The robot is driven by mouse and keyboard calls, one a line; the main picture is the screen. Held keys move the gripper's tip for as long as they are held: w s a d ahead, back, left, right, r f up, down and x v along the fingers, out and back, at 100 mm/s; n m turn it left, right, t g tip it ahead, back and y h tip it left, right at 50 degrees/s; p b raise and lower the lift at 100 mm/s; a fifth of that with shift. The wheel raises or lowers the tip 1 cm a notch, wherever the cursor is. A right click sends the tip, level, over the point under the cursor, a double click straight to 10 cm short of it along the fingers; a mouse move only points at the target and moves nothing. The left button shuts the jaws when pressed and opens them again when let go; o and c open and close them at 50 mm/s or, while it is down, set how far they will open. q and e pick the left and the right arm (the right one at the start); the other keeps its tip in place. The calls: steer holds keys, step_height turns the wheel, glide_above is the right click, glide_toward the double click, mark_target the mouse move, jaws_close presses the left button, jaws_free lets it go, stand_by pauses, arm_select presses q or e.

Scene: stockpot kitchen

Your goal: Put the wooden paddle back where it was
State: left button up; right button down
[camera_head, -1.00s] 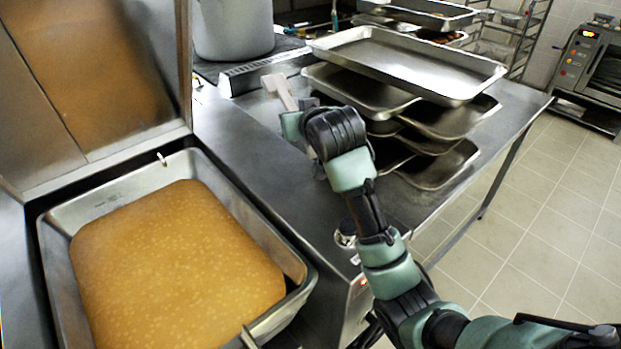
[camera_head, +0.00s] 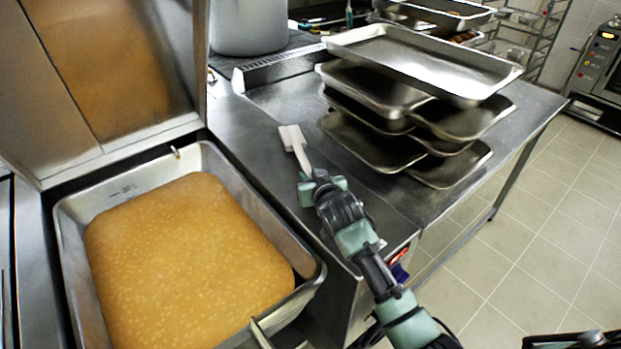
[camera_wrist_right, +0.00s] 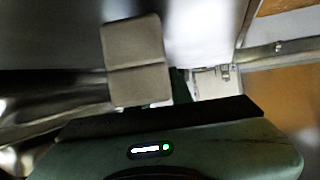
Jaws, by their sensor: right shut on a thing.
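The pale wooden paddle (camera_head: 293,138) is in my right gripper (camera_head: 309,180), its broad end pointing away from me. My right gripper is shut on its handle, over the steel counter (camera_head: 250,125) between the pan of orange stew (camera_head: 190,260) and the tray stack. I cannot tell how high the paddle is above the counter. In the right wrist view, a beige flat piece, seemingly the paddle's broad end (camera_wrist_right: 137,60), shows beyond the green gripper body. The fingertips are hard to make out there.
A stack of steel trays (camera_head: 425,60) stands to the right of the gripper, close by. A large grey pot (camera_head: 250,25) is at the back. The tilted-up lid (camera_head: 110,70) rises behind the stew pan. The counter strip between pan and trays is clear.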

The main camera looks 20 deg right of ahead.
steer(key=shift+f, duration=0.3)
steer(key=shift+f, duration=0.1)
steer(key=c, duration=1.3)
jaws_free()
steer(key=shift+f, duration=0.1)
steer(key=shift+o, duration=0.2)
steer(key=shift+r, duration=0.2)
steer(key=v, duration=1.2)
steer(key=shift+a, duration=0.1)
